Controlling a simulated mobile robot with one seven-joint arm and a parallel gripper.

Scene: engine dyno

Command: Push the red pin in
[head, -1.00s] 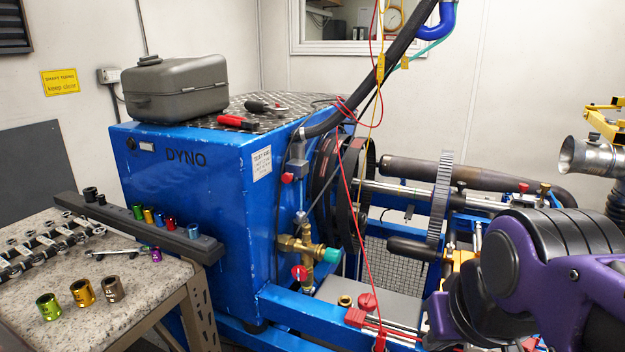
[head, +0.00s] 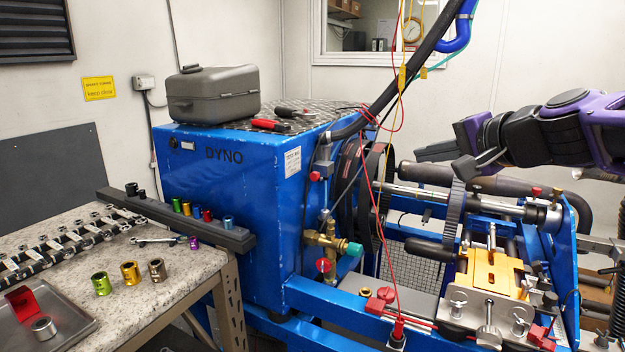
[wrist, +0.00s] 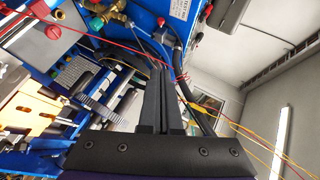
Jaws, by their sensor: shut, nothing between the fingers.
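Several small red parts show, and I cannot tell which is the red pin. In the head view, a red knob (head: 314,176) is on the blue dyno's side, a red round handle (head: 323,265) is by the brass valve (head: 322,240), and a red cap (head: 536,191) stands by the shaft's right end. A red knob (head: 385,294) sits low on the frame. My gripper (head: 438,158) is shut and empty, raised above the shaft and gear, apart from these parts. In the wrist view its fingers (wrist: 160,70) lie together.
The dyno (head: 240,220) stands in the middle, with a grey case (head: 213,92) on top. Red and yellow cables (head: 376,205) and a black hose (head: 408,60) hang left of my gripper. A workbench (head: 170,270) with coloured sockets is at left. The gear (head: 455,208) is below my gripper.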

